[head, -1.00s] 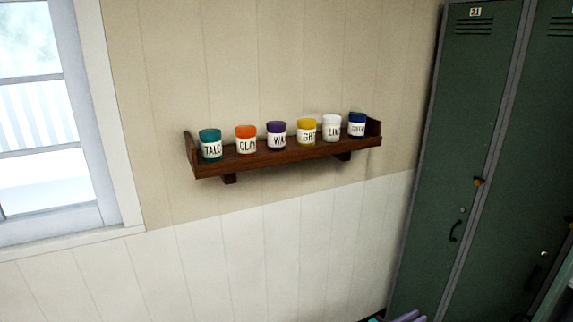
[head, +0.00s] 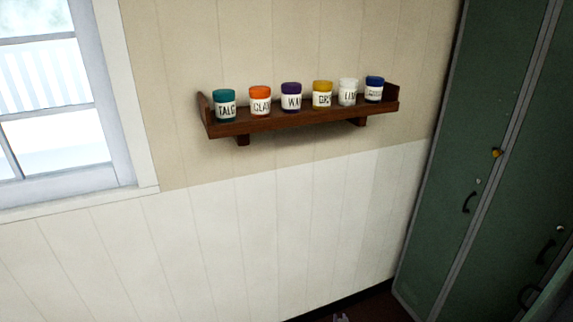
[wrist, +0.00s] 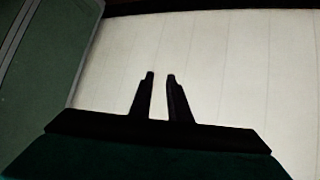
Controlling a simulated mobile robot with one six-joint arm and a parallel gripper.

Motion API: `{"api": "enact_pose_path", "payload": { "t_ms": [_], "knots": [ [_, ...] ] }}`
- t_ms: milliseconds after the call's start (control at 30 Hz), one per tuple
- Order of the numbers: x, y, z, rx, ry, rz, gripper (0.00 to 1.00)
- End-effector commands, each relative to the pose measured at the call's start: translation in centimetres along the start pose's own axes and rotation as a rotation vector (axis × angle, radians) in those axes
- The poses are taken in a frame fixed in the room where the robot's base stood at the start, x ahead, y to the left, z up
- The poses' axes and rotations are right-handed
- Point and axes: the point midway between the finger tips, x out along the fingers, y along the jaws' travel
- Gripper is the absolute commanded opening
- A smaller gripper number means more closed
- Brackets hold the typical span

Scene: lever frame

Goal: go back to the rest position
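My gripper (wrist: 160,76) shows in the wrist view as two dark fingers, slightly apart, with nothing between them. The pale panelled wall (wrist: 230,70) lies behind the fingers, and they touch nothing that I can see. In the head view, a small greyish tip (head: 342,318) shows at the bottom edge; it is too cut off to tell what it is.
A wooden shelf (head: 285,123) on the wall holds a row of several labelled jars with coloured lids. A window (head: 50,110) is at left. Green lockers (head: 480,180) stand at right. A strip of dark floor (head: 375,308) shows below the wall.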

Motion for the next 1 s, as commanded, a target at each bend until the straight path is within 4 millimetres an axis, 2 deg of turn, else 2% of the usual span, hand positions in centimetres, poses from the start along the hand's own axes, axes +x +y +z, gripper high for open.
{"api": "enact_pose_path", "payload": {
  "t_ms": [200, 500, 700, 1000],
  "knots": [
    [-1.4, -4.0, 6.2, -0.037, -0.200, -0.148, 0.16],
    [-5.4, -6.7, 14.6, -0.078, -0.512, -0.277, 0.16],
    [-9.2, -6.8, 19.4, -0.095, -0.735, -0.311, 0.16],
    [-15.8, -5.0, 24.4, -0.106, -1.070, -0.280, 0.16]
  ]
}}
